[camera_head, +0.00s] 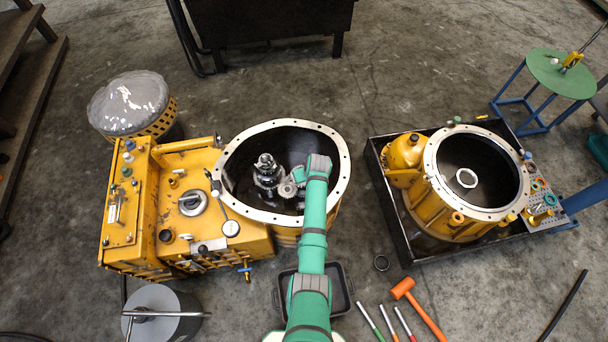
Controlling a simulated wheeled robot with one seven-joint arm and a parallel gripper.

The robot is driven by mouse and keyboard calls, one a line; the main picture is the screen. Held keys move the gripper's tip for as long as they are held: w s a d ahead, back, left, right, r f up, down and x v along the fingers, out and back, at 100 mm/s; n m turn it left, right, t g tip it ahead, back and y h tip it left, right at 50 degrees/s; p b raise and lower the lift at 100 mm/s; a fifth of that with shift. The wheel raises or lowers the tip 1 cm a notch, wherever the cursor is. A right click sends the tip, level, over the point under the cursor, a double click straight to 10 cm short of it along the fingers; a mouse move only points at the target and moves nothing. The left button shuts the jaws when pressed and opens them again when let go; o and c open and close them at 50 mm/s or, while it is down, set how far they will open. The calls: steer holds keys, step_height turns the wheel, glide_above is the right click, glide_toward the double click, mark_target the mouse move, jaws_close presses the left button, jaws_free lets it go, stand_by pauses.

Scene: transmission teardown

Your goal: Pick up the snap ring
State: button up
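I cannot tell for sure which part is the snap ring. My green arm reaches over the left round housing (340,187). My gripper (289,188) is inside its opening, close to the gears and shaft (267,172) there. Its fingers are too small and merged with the metal parts to show whether they are open or hold anything.
The right housing (440,215) stands in a black tray (399,232) with small parts on a panel at its right. An orange mallet (418,308) and several thin tools lie on the floor. A black pan (342,300) lies beneath my arm. Floor between the housings is clear.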

steer(key=shift+f, duration=0.2)
jaws_close()
steer(key=shift+r, duration=0.15)
steer(key=shift+r, duration=0.2)
steer(key=s+a+r, duration=0.1)
steer(key=s+r, duration=1.1)
steer(key=s, duration=0.2)
steer(key=shift+r, duration=0.2)
